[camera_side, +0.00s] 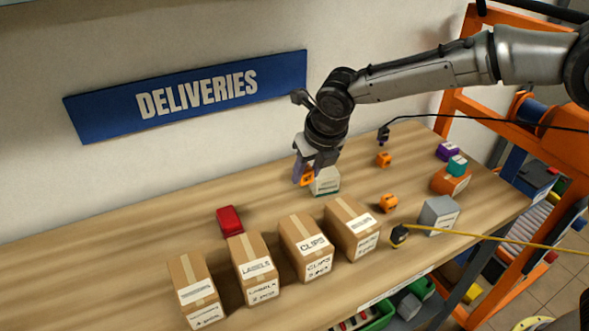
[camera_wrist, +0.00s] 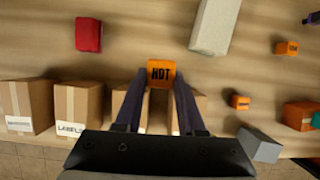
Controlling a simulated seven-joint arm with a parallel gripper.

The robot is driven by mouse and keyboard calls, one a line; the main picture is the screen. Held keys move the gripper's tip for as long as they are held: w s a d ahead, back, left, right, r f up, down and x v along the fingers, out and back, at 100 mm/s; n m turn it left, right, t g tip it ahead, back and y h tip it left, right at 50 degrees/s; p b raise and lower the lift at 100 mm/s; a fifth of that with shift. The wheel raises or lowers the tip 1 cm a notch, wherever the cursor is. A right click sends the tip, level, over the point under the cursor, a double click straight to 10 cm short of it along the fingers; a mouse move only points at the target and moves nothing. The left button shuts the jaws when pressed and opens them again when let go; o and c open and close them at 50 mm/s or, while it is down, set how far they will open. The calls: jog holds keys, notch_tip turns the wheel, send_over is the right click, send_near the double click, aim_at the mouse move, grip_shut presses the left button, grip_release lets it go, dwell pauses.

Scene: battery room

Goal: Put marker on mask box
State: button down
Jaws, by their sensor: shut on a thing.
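An orange block lettered HOT (camera_wrist: 161,73), which I take to be the marker, sits between the fingertips of my gripper (camera_wrist: 160,88). In the side view the orange block (camera_side: 307,180) shows small at the fingers of my gripper (camera_side: 304,174). My gripper is shut on it. A white box with a green band (camera_side: 327,184), likely the mask box, stands on the bench just right of the block in the side view. In the wrist view a pale box (camera_wrist: 214,24) lies up and to the right of the block, apart from it. I cannot read its label.
Several cardboard boxes (camera_side: 305,248) line the bench front. A red item (camera_side: 230,220) lies left. Two more orange blocks (camera_side: 384,159) (camera_side: 388,203), a grey box (camera_side: 438,215) and a teal item (camera_side: 457,165) are right. Cables cross the right side. The bench's left is clear.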

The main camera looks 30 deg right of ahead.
jog(key=shift+s+d, duration=0.2)
jog(key=shift+s, duration=0.15)
jog(key=s+d+r+m+h, duration=0.1)
jog(key=d+r+m, duration=0.15)
jog(key=d, duration=0.35)
jog(key=s+d+r+m+h, duration=0.1)
jog(key=s+d+r+m, duration=0.15)
jog(key=d, duration=0.35)
send_over(320, 174)
jog(key=w+d, duration=0.2)
jog(key=shift+n, duration=0.3)
jog(key=f, duration=0.7)
jog(key=shift+s+a+f, duration=0.2)
jog(key=shift+f, duration=0.2)
jog(key=shift+w+f, duration=0.1)
jog(key=shift+f, duration=0.1)
jog(key=shift+w+f, duration=0.15)
jog(key=shift+f, duration=1.5)
jog(key=shift+f, duration=0.2)
jog(key=c, duration=0.5)
grip_release()
